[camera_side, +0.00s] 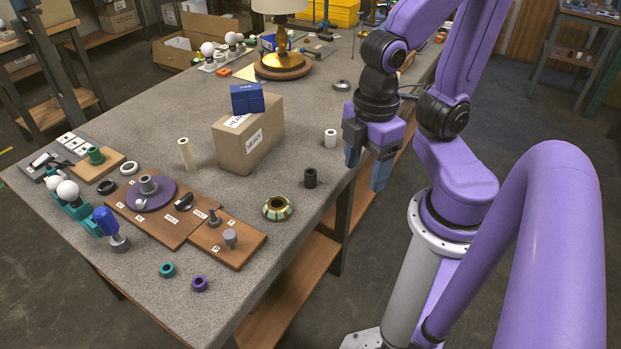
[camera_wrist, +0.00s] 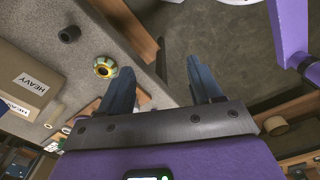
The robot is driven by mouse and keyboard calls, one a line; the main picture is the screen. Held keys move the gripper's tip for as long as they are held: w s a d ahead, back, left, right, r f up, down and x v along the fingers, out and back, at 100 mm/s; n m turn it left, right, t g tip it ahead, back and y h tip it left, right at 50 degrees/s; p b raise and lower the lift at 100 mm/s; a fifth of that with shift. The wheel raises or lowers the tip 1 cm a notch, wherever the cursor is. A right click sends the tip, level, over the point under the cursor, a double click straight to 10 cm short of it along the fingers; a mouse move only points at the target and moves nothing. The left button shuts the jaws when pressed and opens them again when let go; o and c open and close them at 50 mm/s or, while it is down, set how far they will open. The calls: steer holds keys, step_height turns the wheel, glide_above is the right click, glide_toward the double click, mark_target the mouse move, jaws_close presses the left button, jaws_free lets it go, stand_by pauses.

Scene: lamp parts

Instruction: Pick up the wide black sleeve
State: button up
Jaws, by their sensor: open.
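A black sleeve (camera_side: 310,178), a short dark cylinder, stands upright on the grey table near its right edge. It also shows at the upper left of the wrist view (camera_wrist: 69,34). A black ring (camera_side: 106,187) lies farther left beside the wooden boards. My gripper (camera_side: 366,174) points down to the right of the sleeve, apart from it and higher. Its two blue fingers are spread with nothing between them. In the wrist view the gap between the fingers (camera_wrist: 161,76) lies over the table edge and the floor.
A "HEAVY" box (camera_side: 248,137) with a blue block (camera_side: 247,98) on it stands left of the sleeve. A white cylinder (camera_side: 330,138) is behind it. The table around the sleeve is clear.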

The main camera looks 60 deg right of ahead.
steer(key=w+f+n+t+h, duration=0.1)
steer(key=w+f+n+h, duration=0.35)
steer(key=f+h, duration=0.2)
steer(key=n+t+h, duration=0.5)
steer(key=n+t, duration=0.1)
steer(key=n, duration=0.1)
glide_toward(311, 174)
steer(key=x, duration=0.8)
steer(key=f+x, duration=0.1)
steer(key=x, duration=0.4)
steer(key=shift+a, duration=0.1)
steer(key=c, duration=1)
